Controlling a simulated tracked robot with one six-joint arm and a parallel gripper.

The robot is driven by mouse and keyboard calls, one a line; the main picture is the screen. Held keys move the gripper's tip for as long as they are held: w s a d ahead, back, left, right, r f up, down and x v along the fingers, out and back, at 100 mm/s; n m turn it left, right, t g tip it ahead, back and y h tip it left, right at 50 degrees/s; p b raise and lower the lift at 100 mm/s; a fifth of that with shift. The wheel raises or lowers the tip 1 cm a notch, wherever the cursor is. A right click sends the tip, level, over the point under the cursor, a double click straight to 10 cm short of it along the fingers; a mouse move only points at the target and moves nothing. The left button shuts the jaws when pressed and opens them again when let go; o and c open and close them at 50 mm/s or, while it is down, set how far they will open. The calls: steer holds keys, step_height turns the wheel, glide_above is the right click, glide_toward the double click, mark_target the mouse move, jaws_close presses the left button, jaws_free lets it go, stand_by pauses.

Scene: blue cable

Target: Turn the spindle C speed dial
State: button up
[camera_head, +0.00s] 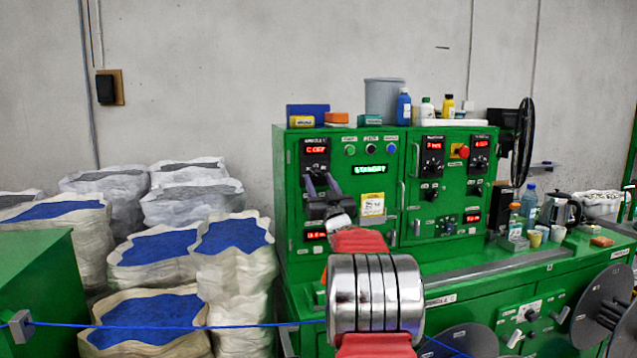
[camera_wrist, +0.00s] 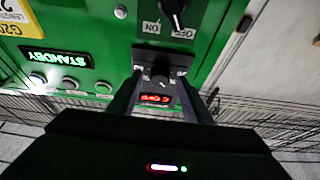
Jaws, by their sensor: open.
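The spindle C speed dial (camera_wrist: 160,82) is a small dark knob on a black plate, just beside a red display (camera_wrist: 157,99) in the upside-down wrist view. In the head view the display (camera_head: 315,149) reads a C value at the upper left of the green cabinet; the dial is hard to make out there. My gripper (camera_head: 321,186) reaches up to the panel below that display. In the wrist view my gripper (camera_wrist: 160,76) is open, with one dark finger on each side of the dial. I cannot tell whether the fingers touch it.
A larger ON/OFF knob (camera_wrist: 174,14) and a green STANDBY display (camera_wrist: 55,60) are nearby. Other spindle modules (camera_head: 433,157) are to the right. A blue cable (camera_head: 180,327) crosses low in front. Sacks of blue granules (camera_head: 160,250) stand at the left.

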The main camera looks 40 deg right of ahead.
steer(key=shift+w+d+r, duration=0.1)
steer(key=shift+w+d, duration=0.05)
steer(key=shift+w, duration=0.1)
steer(key=shift+c, duration=0.7)
steer(key=c, duration=0.9)
